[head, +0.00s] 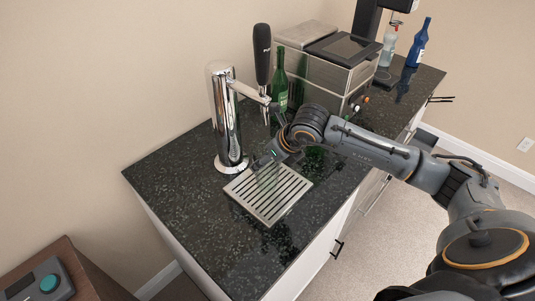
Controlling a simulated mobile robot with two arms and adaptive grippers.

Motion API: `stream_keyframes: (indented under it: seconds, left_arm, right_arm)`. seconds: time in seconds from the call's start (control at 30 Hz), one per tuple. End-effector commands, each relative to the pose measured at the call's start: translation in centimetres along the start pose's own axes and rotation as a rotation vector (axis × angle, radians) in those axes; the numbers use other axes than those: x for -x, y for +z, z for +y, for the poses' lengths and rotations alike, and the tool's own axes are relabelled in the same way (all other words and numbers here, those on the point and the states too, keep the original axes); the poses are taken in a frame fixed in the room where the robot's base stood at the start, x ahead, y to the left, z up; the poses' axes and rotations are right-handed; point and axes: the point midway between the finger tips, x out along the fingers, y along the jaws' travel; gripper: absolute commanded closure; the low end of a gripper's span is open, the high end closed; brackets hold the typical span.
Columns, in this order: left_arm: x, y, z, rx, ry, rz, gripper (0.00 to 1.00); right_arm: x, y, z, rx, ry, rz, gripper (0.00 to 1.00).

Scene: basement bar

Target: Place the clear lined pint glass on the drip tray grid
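The drip tray (242,199) is a silver slatted grid set on the dark counter in front of the chrome beer tap (229,125). The clear pint glass (268,179) shows as a faint, greenish see-through shape over the back part of the grid. It looks upright; I cannot tell whether its base touches the slats. Its lines are too small to make out. My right gripper (271,157) reaches in from the right, below the tap's spout, with its fingers at the glass's upper part. It appears shut on the glass, though the fingers are partly hidden. My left gripper is out of view.
The tap's black handle (262,55) rises close behind my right gripper. A green bottle (280,88) and a steel machine (342,68) stand behind it. A clear bottle (388,47) and a blue bottle (418,43) are farther back. The counter left of the tray is clear.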

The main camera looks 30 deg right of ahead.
Motion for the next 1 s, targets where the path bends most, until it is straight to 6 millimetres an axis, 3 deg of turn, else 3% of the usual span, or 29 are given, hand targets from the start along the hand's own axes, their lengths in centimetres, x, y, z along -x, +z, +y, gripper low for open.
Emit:
stream_keyframes:
  seconds: [0.3,0.33,0.43,0.83,1.0]
  left_arm:
    - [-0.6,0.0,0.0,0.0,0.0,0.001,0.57]
    - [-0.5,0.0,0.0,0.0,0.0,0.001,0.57]
    - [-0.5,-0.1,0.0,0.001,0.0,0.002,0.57]
    - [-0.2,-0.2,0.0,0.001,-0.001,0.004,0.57]
    - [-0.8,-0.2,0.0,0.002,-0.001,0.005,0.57]
  right_arm:
    - [-0.3,-0.2,0.0,0.0,0.0,-0.003,0.74]
    - [-0.3,-0.2,0.0,0.0,0.0,0.0,0.25]
    - [-0.2,-0.2,0.0,0.0,0.0,0.0,0.06]
    - [0.0,-0.1,0.0,0.0,0.0,0.0,0.06]
    - [1.6,-0.1,-0.1,0.002,-0.002,-0.004,0.06]
